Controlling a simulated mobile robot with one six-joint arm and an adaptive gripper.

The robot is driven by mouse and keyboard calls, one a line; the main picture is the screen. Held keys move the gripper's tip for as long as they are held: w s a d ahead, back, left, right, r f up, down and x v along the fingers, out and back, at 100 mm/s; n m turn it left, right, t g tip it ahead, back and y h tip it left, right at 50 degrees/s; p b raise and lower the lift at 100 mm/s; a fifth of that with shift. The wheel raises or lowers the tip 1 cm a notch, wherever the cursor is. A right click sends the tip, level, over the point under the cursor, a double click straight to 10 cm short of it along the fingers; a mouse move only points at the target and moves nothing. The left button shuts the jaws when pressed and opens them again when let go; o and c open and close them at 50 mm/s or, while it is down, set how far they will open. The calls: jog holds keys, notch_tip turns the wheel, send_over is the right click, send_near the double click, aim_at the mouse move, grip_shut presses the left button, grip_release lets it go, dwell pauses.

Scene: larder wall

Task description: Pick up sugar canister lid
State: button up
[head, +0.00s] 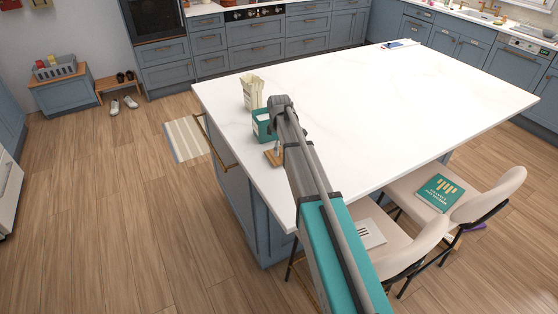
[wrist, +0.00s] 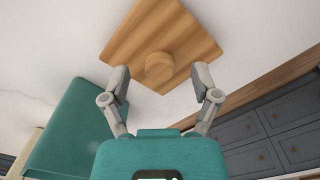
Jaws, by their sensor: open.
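The sugar canister lid (wrist: 190,40) is a square light-wood board with a round knob (wrist: 159,67). It lies on the white counter, knob towards the wrist camera. In the head view the lid (head: 270,158) is near the island's left edge, partly covered by my arm. My gripper (wrist: 160,76) is open and empty, with one finger on each side of the knob in the wrist view. I cannot tell how far the fingertips are from it. A teal canister (wrist: 72,125) stands beside the lid, and it also shows in the head view (head: 262,127).
A cream container (head: 252,92) with a jagged-looking top stands behind the teal canister. The island top (head: 390,85) is mostly clear to the right. Two chairs (head: 400,235) stand at its front side, one with a teal book (head: 440,192) on it.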

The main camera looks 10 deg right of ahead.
jog(key=shift+f+b, duration=0.4)
jog(key=shift+f, duration=0.25)
grip_shut()
dwell(0.4)
